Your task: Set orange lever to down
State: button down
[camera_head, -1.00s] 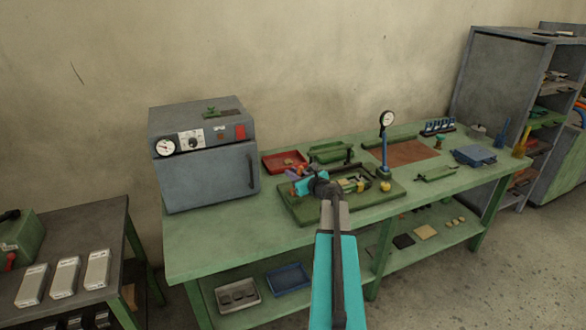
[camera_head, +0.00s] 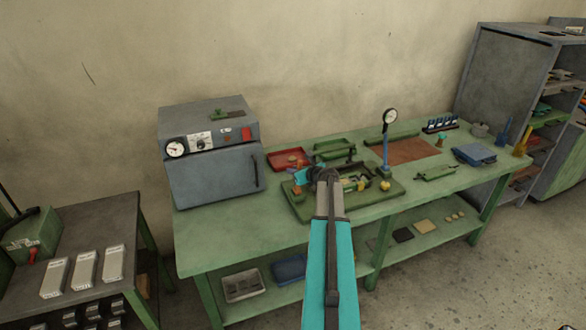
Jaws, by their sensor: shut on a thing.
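I cannot make out whether this is the orange lever.
A grey oven (camera_head: 212,178) stands left of the base. A dial gauge on a blue stand (camera_head: 387,145) rises at the back right. The bench's front left (camera_head: 235,240) is clear.

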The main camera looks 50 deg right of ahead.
jog(key=shift+w+d+f+m+g+y+p, duration=0.1)
jog(key=shift+w+d+f+g+y+p, duration=0.15)
jog(key=shift+w+g, duration=0.5)
jog(key=shift+w+d+f+m+g+y+p, duration=0.1)
jog(key=shift+w+d+f+g+y+p, duration=0.1)
jog(key=shift+w+d+g+y+p, duration=0.35)
jog(key=shift+w+d+f+m+g+y+p, duration=0.1)
jog(key=shift+w+d+f+g, duration=0.1)
jog(key=shift+w+g, duration=0.7)
jog(key=shift+s+a, duration=0.1)
jog(key=shift+s, duration=0.05)
jog(key=c, duration=1.7)
grip_release()
jog(key=shift+f, duration=0.1)
jog(key=shift+s, duration=0.15)
jog(key=b+v, duration=0.5)
jog(key=v, duration=0.8)
jog(key=shift+r, duration=0.45)
